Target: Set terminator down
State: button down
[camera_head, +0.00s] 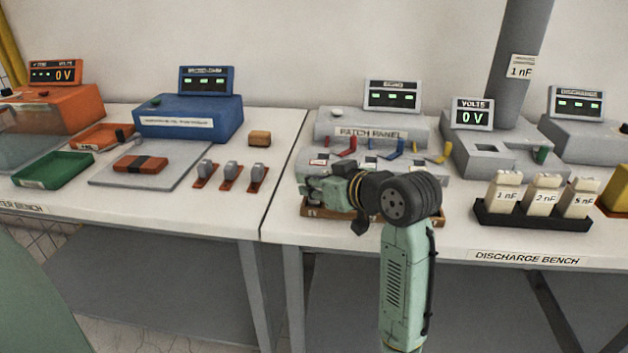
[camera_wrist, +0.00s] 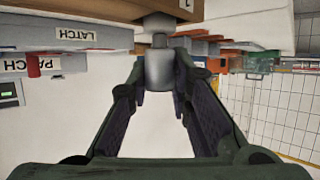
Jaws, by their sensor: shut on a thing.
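The terminator, a grey metal cylinder (camera_wrist: 159,70), is gripped between the fingertips of my gripper (camera_wrist: 161,84) in the wrist view. Its narrower end meets the underside, as pictured, of a brown wooden rack (camera_wrist: 100,12) with a "1" label. I cannot tell whether it is seated in the rack or only touching it. In the head view my gripper (camera_head: 318,190) is low over the left end of the wooden rack (camera_head: 430,217), in front of the patch panel (camera_head: 372,127). The gripper and arm hide the terminator and much of the rack there.
A black tray (camera_head: 532,218) with 1, 2 and 5 nF blocks stands right of my arm. Left are three grey-topped red pieces (camera_head: 230,175), a grey plate (camera_head: 108,177) and a green tray (camera_head: 52,172). Bench top (camera_head: 285,190) left of the gripper is clear.

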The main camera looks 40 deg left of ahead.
jog(key=shift+f, duration=0.1)
jog(key=shift+f, duration=0.15)
jog(key=c, duration=1.5)
grip_release()
jog(key=shift+o, duration=0.2)
